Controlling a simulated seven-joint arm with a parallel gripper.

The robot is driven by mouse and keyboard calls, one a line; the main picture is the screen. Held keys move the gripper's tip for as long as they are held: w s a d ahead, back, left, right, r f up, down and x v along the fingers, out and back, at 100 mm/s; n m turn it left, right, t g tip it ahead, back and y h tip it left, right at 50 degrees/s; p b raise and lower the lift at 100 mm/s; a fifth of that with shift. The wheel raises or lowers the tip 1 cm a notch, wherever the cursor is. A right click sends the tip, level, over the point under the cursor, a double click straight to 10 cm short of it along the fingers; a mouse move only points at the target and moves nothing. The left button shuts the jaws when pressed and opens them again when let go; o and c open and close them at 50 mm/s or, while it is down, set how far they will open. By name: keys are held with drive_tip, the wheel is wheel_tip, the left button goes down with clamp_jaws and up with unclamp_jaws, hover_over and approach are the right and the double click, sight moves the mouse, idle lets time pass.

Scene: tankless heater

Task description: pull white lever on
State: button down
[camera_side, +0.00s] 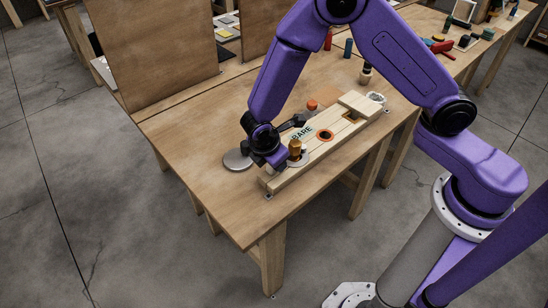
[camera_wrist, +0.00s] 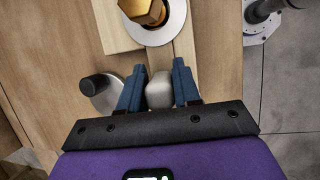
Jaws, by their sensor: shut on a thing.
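The white lever (camera_wrist: 159,91) shows in the wrist view as a pale, rounded block between the two blue fingers of my gripper (camera_wrist: 158,80). The fingers are shut on it from both sides. In the side view my gripper (camera_side: 277,158) is low at the near left end of the wooden board (camera_side: 338,133); the lever cannot be made out there. A brass hex fitting (camera_wrist: 146,11) on a pale round plate lies just beyond the fingertips, and it also shows in the side view (camera_side: 295,149) close beside my gripper.
A grey disc (camera_side: 238,160) lies left of my gripper; the wrist view shows a black knob (camera_wrist: 95,84) there. The table's front left (camera_side: 215,190) is clear.

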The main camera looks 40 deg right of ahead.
drive_tip(key=shift+s+f+m+t, duration=0.15)
drive_tip(key=shift+s+t, duration=0.2)
drive_tip(key=shift+t, duration=0.45)
drive_tip(key=shift+s+f+m+t, duration=0.15)
drive_tip(key=shift+s+t, duration=0.15)
drive_tip(key=shift+t, duration=0.5)
drive_tip(key=shift+r, duration=0.1)
drive_tip(key=c, duration=0.9)
unclamp_jaws()
drive_tip(key=v, duration=1.7)
drive_tip(key=shift+s+a, duration=0.25)
